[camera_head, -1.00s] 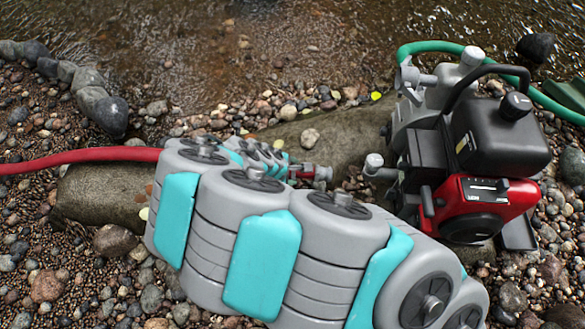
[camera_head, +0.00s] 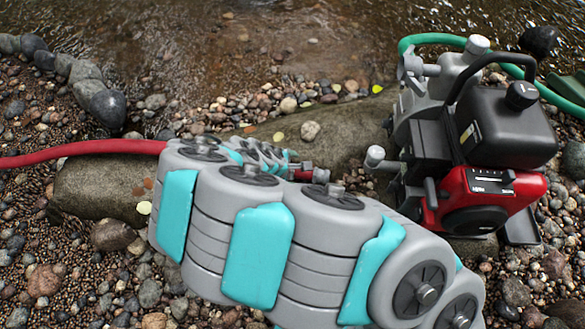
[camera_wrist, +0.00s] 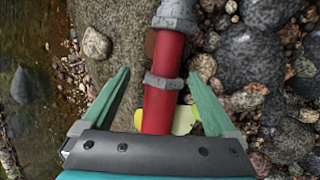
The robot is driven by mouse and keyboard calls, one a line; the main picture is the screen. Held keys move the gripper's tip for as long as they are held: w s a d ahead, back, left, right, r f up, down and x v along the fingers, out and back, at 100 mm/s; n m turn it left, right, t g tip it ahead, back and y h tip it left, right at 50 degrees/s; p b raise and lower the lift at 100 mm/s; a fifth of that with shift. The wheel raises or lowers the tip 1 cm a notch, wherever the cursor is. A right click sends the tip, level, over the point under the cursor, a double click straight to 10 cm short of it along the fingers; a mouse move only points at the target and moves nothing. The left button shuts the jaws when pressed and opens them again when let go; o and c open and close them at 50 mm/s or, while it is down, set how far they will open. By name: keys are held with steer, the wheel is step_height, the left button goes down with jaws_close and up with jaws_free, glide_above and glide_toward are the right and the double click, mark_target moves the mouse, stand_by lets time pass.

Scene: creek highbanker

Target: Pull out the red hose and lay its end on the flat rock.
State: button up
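The red hose (camera_head: 85,150) comes in from the left in the head view and passes behind my arm. Its end with a grey coupling (camera_head: 320,175) shows just right of my arm, apart from the pump's grey port (camera_head: 375,155). In the wrist view the red hose (camera_wrist: 163,100) runs between the teal fingers of my gripper (camera_wrist: 157,73), with gaps at both sides. The gripper is open; in the head view my arm hides it. A long, flat grey-brown rock (camera_head: 90,188) lies under the hose, and more of it shows beyond my arm (camera_head: 345,130).
A red and black motor pump (camera_head: 490,165) stands at the right, with a green hose (camera_head: 430,44) behind it. Dark round stones (camera_head: 107,108) lie at the upper left. Shallow water (camera_head: 250,45) runs along the back, and pebbles cover the ground.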

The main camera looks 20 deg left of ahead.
steer(key=shift+p+v, duration=0.5)
steer(key=shift+v, duration=3.4)
